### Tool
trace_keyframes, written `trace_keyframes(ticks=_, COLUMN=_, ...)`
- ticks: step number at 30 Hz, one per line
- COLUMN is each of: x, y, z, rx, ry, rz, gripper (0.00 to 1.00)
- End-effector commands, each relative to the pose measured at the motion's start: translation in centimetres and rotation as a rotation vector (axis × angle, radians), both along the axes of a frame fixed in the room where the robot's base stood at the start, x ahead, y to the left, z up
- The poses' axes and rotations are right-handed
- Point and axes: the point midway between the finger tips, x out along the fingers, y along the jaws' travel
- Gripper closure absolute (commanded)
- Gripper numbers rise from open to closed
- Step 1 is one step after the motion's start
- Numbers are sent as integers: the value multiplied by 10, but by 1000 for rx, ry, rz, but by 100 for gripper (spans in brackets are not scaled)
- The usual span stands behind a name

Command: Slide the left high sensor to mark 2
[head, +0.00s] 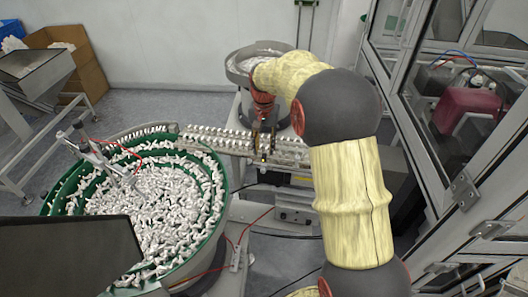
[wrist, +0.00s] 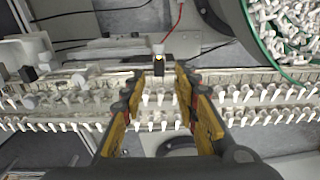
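A small dark sensor block (wrist: 161,66) with a light top and a yellow spot stands at the rail in the wrist view. I cannot tell whether it is the left high sensor. My gripper (wrist: 158,80) is open around the rail. Its two fingers with yellow pads stand apart on either side of the sensor, with visible gaps. In the head view my gripper (head: 263,146) is over the feed rail (head: 222,140), and the arm hides part of the rail. No numbered mark is legible in either view.
White caps line the rail in rows. A green-rimmed bowl feeder (head: 60,196) full of white parts stands at the left in the head view. A second round bowl (head: 240,58) is behind the arm. A glass-doored enclosure (head: 455,140) bounds the right side.

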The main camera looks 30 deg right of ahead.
Motion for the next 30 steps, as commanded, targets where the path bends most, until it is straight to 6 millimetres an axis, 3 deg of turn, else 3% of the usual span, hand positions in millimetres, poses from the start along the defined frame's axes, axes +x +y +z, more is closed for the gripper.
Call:
trace_keyframes(ticks=6, x=1, y=0, z=46, rx=-1, ry=-3, rz=0, gripper=70)
trace_keyframes(ticks=13, x=1, y=0, z=80, rx=-1, ry=-2, rz=0, gripper=70)
trace_keyframes(ticks=19, x=0, y=0, z=90, rx=0, ry=1, rz=0, gripper=70)
trace_keyframes(ticks=30, x=0, y=0, z=90, rx=1, ry=1, rz=0, gripper=70)
